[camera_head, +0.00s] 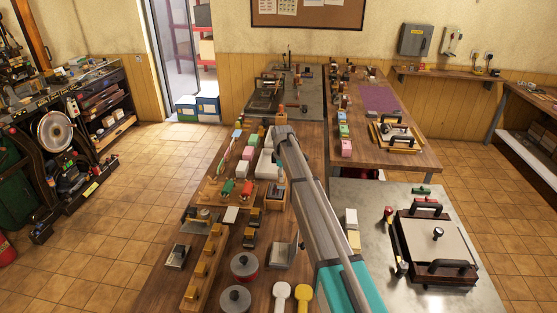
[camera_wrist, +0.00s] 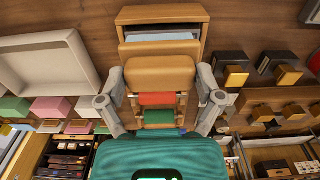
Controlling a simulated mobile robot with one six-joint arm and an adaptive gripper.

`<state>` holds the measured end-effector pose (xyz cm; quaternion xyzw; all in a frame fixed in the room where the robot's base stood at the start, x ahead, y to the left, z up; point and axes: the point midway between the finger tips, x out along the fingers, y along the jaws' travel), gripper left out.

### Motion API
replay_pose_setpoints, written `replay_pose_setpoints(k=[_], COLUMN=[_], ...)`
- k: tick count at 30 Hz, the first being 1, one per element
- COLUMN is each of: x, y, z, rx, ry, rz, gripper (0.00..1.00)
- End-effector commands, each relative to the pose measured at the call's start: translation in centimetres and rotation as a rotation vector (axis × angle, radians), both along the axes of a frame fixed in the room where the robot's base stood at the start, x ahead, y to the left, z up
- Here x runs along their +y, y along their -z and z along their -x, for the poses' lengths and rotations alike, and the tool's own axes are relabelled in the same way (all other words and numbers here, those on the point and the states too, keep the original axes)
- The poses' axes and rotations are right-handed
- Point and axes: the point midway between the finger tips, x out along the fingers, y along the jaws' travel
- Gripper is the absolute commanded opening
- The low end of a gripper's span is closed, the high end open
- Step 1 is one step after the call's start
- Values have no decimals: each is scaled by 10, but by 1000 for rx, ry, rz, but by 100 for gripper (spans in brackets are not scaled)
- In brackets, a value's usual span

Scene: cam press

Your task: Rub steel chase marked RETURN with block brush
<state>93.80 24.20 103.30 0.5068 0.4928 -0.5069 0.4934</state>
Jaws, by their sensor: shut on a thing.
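In the wrist view my gripper (camera_wrist: 160,92) has its two grey fingers on either side of a tan wooden block (camera_wrist: 160,72), which looks like the block brush. The fingers are shut on it. Its bristles are not visible. In the head view my arm hides most of the gripper. No RETURN marking is readable. A small steel-framed piece (camera_head: 177,257) lies at the left of the near bench, and a grey metal piece (camera_head: 283,255) lies right of it; I cannot tell whether either is the chase.
The near wooden bench (camera_head: 150,290) is crowded with blocks, a wooden rail (camera_head: 204,265) and round lidded tins (camera_head: 244,266). A pale tray (camera_wrist: 45,65) lies left of the gripper. A handled frame (camera_head: 435,245) lies on the metal-topped table at right.

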Motion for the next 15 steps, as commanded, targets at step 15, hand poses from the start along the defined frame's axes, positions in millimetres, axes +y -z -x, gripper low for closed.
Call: replay_pose_setpoints(k=[15], x=[14], y=[-40], z=[-29], rx=[0], ry=[11], rz=[0], gripper=[47])
